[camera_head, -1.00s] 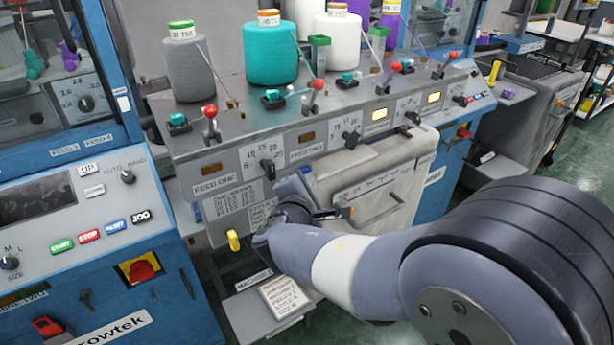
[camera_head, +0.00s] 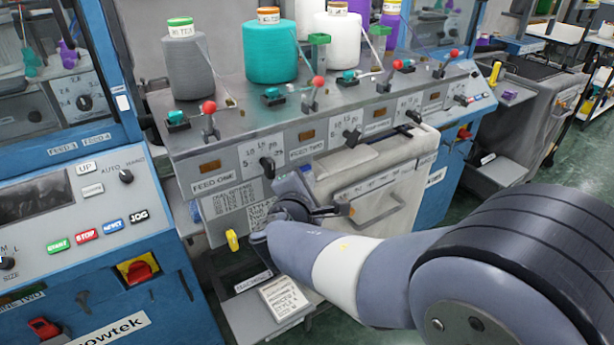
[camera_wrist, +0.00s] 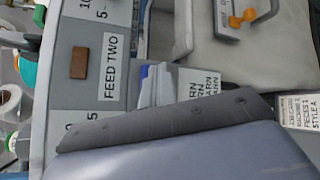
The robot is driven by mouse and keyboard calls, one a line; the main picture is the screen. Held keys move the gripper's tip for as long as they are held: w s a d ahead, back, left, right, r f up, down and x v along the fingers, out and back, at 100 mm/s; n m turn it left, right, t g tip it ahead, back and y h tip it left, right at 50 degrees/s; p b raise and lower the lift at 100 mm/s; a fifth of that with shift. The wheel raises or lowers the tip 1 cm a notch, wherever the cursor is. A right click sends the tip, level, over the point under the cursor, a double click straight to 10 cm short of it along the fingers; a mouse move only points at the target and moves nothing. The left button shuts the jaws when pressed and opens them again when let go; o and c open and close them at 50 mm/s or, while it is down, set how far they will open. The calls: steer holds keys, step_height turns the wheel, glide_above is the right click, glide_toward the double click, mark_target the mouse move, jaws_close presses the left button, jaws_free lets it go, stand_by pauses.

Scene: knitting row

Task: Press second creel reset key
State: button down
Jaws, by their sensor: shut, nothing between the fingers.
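The creel front (camera_head: 228,182) carries a row of brown rectangular windows, one per feed. The one above the FEED TWO label (camera_head: 306,135) is dull brown; it also shows in the wrist view (camera_wrist: 79,62). Whether these are keys or lamps I cannot tell. My gripper (camera_head: 305,172) is just below the FEED TWO label, pointing up toward the panel. In the wrist view its blue-tipped fingers (camera_wrist: 146,72) are together and empty, beside the label and apart from the brown window. My arm hides part of the creel's lower front.
Black knobs (camera_head: 267,166) and red-balled levers (camera_head: 318,82) stick out along the creel. A pale box with a handle (camera_head: 375,180) stands right of my gripper. A control panel (camera_head: 85,215) with START, STOP and JOG keys is at left.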

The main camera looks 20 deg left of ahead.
steer(key=s+d+b, duration=0.2)
steer(key=s+d, duration=0.2)
steer(key=shift+d+b, duration=0.35)
steer(key=shift+b, duration=0.05)
stand_by(0.6)
steer(key=shift+w+a+p, duration=1.25)
steer(key=shift+w+a, duration=0.55)
steer(key=shift+a, duration=0.25)
steer(key=shift+s+f, duration=0.1)
